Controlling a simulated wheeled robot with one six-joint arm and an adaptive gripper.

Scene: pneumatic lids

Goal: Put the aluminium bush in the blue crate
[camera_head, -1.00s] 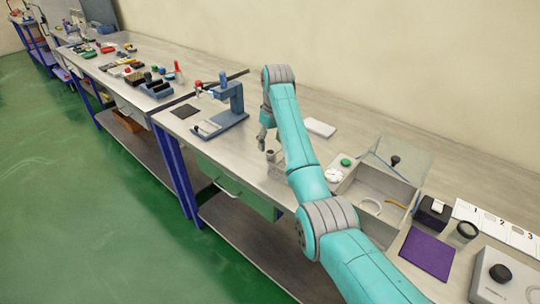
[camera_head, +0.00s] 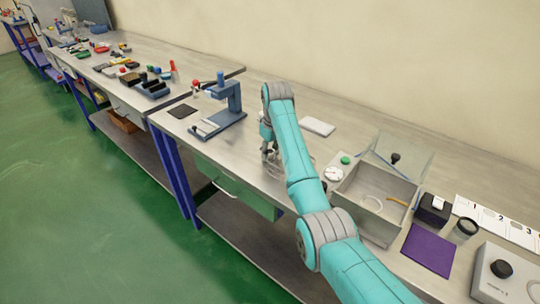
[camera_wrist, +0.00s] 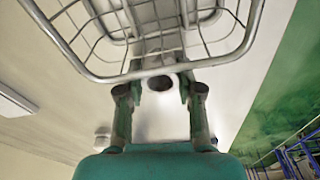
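The aluminium bush (camera_wrist: 160,83), a short grey cylinder with a dark bore, stands on the bench between my fingers in the wrist view. My gripper (camera_wrist: 160,90) is open around it, with a finger on each side and a small gap showing on both. In the head view my gripper (camera_head: 268,152) is low at the bench top, and its fingers mostly hide the bush. I cannot pick out a blue crate in either view.
A wire basket (camera_wrist: 98,77) lies just beyond the bush in the wrist view. A blue press (camera_head: 228,115) stands left of my gripper. A grey open box (camera_head: 348,207) with a clear lid stands to the right, with a white dial (camera_head: 333,174) beside it.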

